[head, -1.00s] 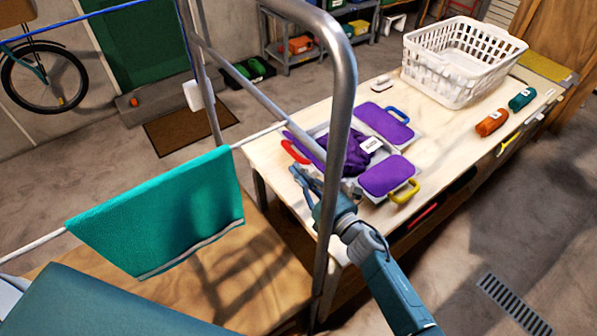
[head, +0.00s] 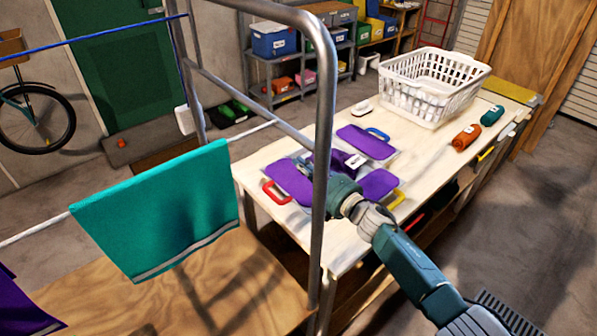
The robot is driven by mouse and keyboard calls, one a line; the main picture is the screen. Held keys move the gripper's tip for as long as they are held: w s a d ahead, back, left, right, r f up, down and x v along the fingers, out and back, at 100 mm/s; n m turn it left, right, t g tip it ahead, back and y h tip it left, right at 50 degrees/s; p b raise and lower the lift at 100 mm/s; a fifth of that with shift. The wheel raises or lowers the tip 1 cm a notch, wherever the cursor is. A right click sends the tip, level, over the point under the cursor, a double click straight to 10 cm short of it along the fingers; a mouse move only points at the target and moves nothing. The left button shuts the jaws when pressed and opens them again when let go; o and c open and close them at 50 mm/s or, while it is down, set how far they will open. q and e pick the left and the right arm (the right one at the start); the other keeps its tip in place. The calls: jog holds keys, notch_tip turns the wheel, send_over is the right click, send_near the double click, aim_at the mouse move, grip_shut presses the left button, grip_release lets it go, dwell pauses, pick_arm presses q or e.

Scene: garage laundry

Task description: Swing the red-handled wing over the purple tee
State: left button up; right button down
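The folding board lies on the workbench (head: 262,172) behind a metal post. Its red-handled wing (head: 292,183) has a purple pad and appears to lie flat, outward at the left, its red handle (head: 272,193) toward the bench edge. The purple tee (head: 345,163), with a white label, is at the board's middle, partly hidden by the post and my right gripper. My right gripper (head: 304,168) is over the board, between the red-handled wing and the tee; contact and finger opening are unclear. My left gripper is out of view.
Blue-handled (head: 366,141) and yellow-handled (head: 377,185) wings lie outspread. The metal rack post (head: 322,150) stands before the board. A teal towel (head: 160,210) hangs at left. A white basket (head: 430,88) and orange (head: 466,138) and green (head: 491,115) rolls are farther along the bench.

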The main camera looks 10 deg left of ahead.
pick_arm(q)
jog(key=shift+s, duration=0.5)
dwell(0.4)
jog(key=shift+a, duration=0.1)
